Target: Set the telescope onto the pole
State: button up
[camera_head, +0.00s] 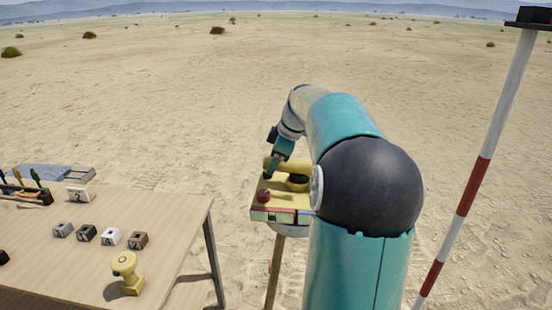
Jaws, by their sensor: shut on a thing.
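The pole (469,187) has red and white bands and a flat black top plate (528,17). It stands at the far right, leaning in the picture, and nothing sits on the plate. My gripper (268,175) is in the middle, well left of the pole, reaching down over a small stand. It is shut on a yellow and black thing (272,163), which looks like the telescope; my arm partly hides it, and I cannot tell if it touches the stand. Another yellow object with a round head (125,265) stands upright on the wooden table at the lower left.
The small stand (272,215) has a coloured edge and carries a dark red ball (263,196). The wooden table (180,222) holds several small cubes, a numbered card (78,195) and a rack of tools (30,190). Open sand lies behind the stand and around the pole.

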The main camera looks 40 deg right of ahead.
jog(key=shift+s+a+n, duration=0.1)
jog(key=shift+s+n, duration=0.1)
jog(key=shift+n, duration=0.2)
jog(key=o, duration=1.4)
jog(key=shift+c, duration=0.2)
jog(key=shift+r, duration=0.1)
jog(key=v, duration=1.3)
jog(key=shift+d+r, duration=0.2)
jog(key=shift+r, duration=0.1)
